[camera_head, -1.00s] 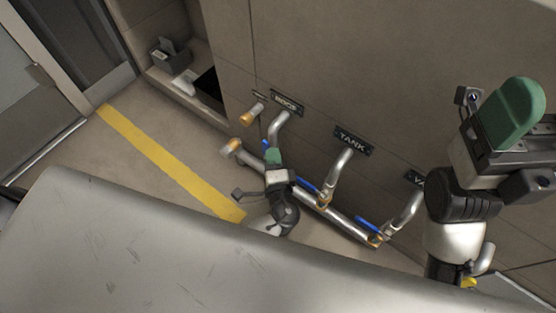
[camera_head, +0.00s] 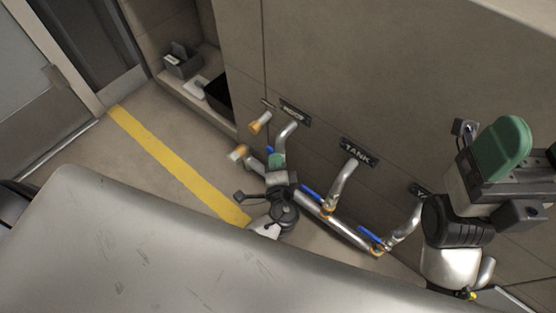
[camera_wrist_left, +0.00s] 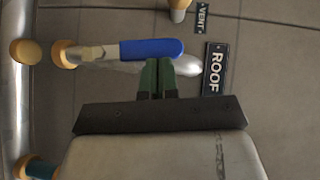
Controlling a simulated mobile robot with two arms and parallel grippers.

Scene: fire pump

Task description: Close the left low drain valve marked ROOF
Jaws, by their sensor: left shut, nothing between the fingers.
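The ROOF valve's blue handle (camera_wrist_left: 150,48) lies roughly along its silver pipe (camera_wrist_left: 188,66) in the left wrist view, with its brass-coloured body (camera_wrist_left: 64,54) at the left end. The ROOF sign (camera_wrist_left: 213,70) is to the right; it also shows in the head view (camera_head: 294,112). My left gripper (camera_wrist_left: 157,64) is shut and empty, its green fingertips right beside the handle's edge. I cannot tell whether they touch it. In the head view the left gripper (camera_head: 277,160) hides most of this valve. My right gripper (camera_head: 500,150) is raised at the right; its finger gap is hidden.
The TANK pipe (camera_head: 343,181) and another pipe (camera_head: 407,222) with a blue-handled valve stand to the right along the wall. A brass-tipped VENT outlet (camera_head: 260,122) is near the ROOF sign. A large grey metal surface (camera_head: 130,240) fills the front. Floor by the yellow stripe (camera_head: 175,163) is clear.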

